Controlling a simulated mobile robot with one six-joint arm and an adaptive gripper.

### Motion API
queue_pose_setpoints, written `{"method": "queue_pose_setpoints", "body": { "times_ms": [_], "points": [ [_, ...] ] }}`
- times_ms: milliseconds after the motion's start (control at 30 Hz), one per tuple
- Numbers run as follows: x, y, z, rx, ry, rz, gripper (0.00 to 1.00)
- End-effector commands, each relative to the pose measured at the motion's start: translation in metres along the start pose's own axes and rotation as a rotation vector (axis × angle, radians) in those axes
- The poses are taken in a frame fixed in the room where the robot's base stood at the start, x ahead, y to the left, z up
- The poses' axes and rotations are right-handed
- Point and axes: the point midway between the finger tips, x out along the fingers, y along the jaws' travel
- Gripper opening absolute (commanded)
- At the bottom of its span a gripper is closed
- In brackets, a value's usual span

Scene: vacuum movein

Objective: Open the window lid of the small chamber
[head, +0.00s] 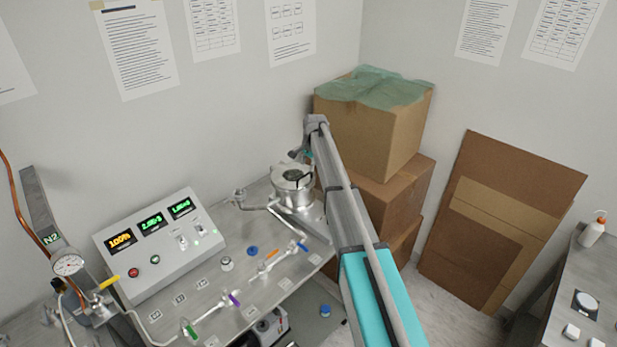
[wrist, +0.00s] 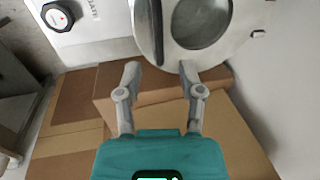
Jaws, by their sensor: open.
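The small chamber (head: 294,198) is a round metal vessel at the far right end of the steel bench in the head view. Its lid (wrist: 245,25) is a pale metal ring around a grey round window (wrist: 203,22), cut off by the top edge of the wrist view. A dark bar (wrist: 156,30), like a handle, runs along the lid's left side. My gripper (wrist: 160,69) is open and empty, its two fingertips just below the lid's lower edge and apart from the bar. In the head view my arm hides part of the surroundings, and the fingers are hard to make out.
Stacked cardboard boxes (head: 373,135) stand right behind my arm, close to the chamber. A dark knob (wrist: 58,15) beside a "GATE" label is left of the lid. A control box (head: 150,245) and coloured-handled valves (head: 233,298) occupy the bench to the left.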

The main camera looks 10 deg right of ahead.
Motion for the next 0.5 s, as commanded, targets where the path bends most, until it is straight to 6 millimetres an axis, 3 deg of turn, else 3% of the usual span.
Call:
{"method": "queue_pose_setpoints", "body": {
  "times_ms": [500],
  "points": [
    [0.04,0.0,0.0,0.0,0.0,0.0,0.5]
  ]
}}
